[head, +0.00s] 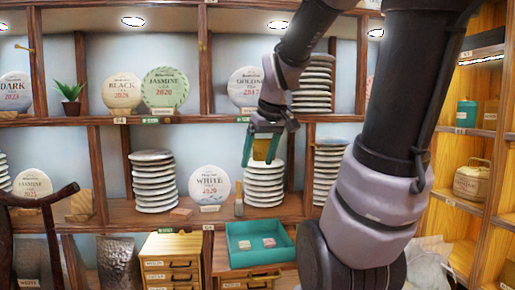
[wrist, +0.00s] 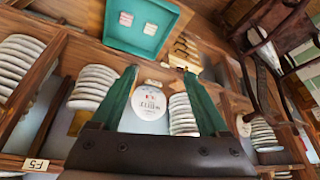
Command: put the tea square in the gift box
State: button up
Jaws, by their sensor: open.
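An open teal box (head: 238,262), which looks like the gift box, stands on a low cabinet in the head view. Two small pale squares, a left one (head: 245,244) and a right one (head: 269,242), lie inside it. The wrist view shows the box (wrist: 171,20) at the top, with both squares. A pinkish-brown block (head: 181,213), perhaps a tea square, lies on the shelf left of the box. My gripper (head: 257,161) is open above and apart from the box, in front of the shelves. Its teal fingers (wrist: 160,74) are spread with nothing visibly held.
A stack of pale tea cakes (head: 264,186) stands behind my gripper; another stack (head: 153,182) is further left. The round white tea disc (head: 209,184) stands between them. A small wooden drawer cabinet (head: 172,262) is left of the box. Wooden uprights divide the shelves.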

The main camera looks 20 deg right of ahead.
jog(key=s+a+r+m+t, duration=0.1)
jog(key=s+r+m, duration=0.1)
jog(key=s, duration=0.1)
jog(key=s+a+r+m+t+y, duration=0.1)
jog(key=s+a+r+m, duration=0.1)
jog(key=s+m, duration=0.1)
jog(key=shift+s+a+m, duration=0.25)
jog(key=shift+s+m, duration=0.05)
jog(key=shift+s, duration=0.35)
